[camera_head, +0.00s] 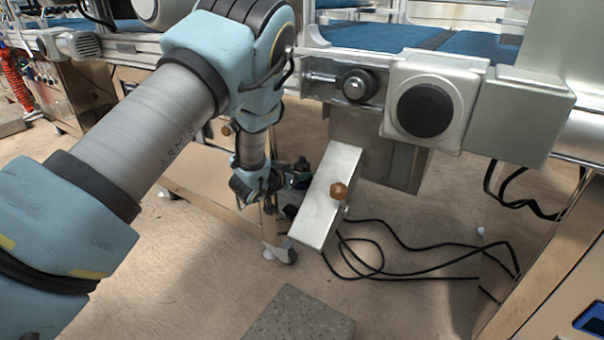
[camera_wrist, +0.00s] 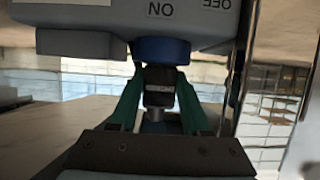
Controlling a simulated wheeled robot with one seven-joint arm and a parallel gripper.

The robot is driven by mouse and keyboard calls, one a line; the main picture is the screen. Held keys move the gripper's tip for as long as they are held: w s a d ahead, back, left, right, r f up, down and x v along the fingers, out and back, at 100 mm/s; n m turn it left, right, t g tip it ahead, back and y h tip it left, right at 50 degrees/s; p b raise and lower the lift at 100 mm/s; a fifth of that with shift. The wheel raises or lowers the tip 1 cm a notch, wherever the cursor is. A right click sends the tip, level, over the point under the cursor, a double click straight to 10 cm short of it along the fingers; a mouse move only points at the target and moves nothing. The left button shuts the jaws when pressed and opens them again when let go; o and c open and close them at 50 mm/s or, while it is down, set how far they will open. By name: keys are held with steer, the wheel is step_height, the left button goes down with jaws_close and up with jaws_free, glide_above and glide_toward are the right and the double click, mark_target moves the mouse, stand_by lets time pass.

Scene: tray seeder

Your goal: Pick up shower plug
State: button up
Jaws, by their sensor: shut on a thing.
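In the wrist view my gripper (camera_wrist: 158,97) has its two green fingers closed on a dark plug (camera_wrist: 158,86) with a small grey label, which I take to be the shower plug. The plug's upper end meets a blue round fitting (camera_wrist: 162,50) under a grey box (camera_wrist: 130,22) marked ON and OFF; I cannot tell whether they are joined. In the head view my gripper (camera_head: 298,176) is by the left side of a pale metal box (camera_head: 322,205). The plug cannot be made out there.
A brown knob (camera_head: 339,191) sticks out of the pale box. A grey housing with a black round button (camera_head: 426,110) is above right. Black cables (camera_head: 385,255) lie on the floor. A wheeled wooden cabinet (camera_head: 205,190) stands left, behind my arm. A grey slab (camera_head: 298,320) lies in front.

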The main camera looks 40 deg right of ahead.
mark_target(299, 165)
jaws_close()
steer(key=shift+r, duration=0.15)
step_height(299, 165, up, 10)
steer(key=p, duration=0.2)
steer(key=shift+a+f+p, duration=0.1)
steer(key=shift+f+p, duration=0.15)
steer(key=shift+p, duration=0.15)
steer(key=s+a+f+b, duration=0.1)
steer(key=a+f+b, duration=0.3)
steer(key=a+f, duration=0.2)
steer(key=shift+s+a+f, duration=0.15)
steer(key=shift+s+a, duration=0.15)
steer(key=shift+s, duration=0.05)
